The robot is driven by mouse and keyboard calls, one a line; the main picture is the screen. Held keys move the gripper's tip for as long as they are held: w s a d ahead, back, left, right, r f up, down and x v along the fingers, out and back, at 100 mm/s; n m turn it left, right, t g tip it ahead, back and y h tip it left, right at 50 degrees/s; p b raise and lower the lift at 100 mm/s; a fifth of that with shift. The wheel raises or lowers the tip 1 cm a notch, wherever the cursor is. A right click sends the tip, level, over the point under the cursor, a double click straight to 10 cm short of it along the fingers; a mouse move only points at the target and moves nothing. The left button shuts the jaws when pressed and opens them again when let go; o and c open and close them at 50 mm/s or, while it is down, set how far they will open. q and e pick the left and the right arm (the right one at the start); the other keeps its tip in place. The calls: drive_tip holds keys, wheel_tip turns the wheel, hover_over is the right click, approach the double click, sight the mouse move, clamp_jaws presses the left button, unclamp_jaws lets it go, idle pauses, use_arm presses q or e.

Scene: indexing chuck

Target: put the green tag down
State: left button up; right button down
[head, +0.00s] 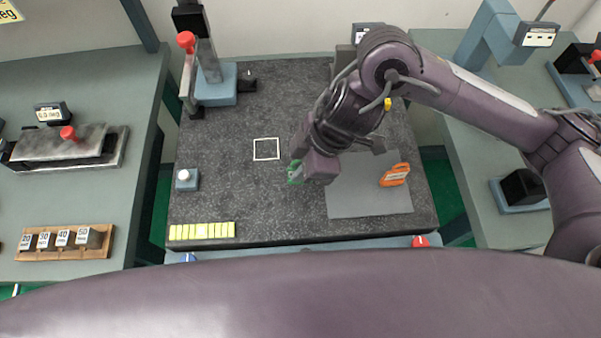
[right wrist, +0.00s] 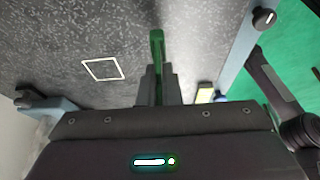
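The green tag (right wrist: 157,48) stands out from between the fingers of my right gripper (right wrist: 158,88) in the right wrist view. In the head view, only a small part of the green tag (head: 295,172) shows at the tip of my right gripper (head: 297,178); the rest is hidden by the gripper. The gripper is shut on it, above the dark speckled table, right of and a little nearer than a white square outline (head: 266,139). The outline also shows in the right wrist view (right wrist: 103,60), empty and left of the tag.
An orange tag (head: 395,175) lies on a grey mat (head: 365,207) at the right. A blue-based fixture with a red knob (head: 216,88) stands at the back left.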

drive_tip(key=shift+f, duration=1.35)
drive_tip(key=shift+f+b, duration=0.2)
drive_tip(key=shift+b, duration=0.1)
drive_tip(key=c, duration=1.6)
unclamp_jaws()
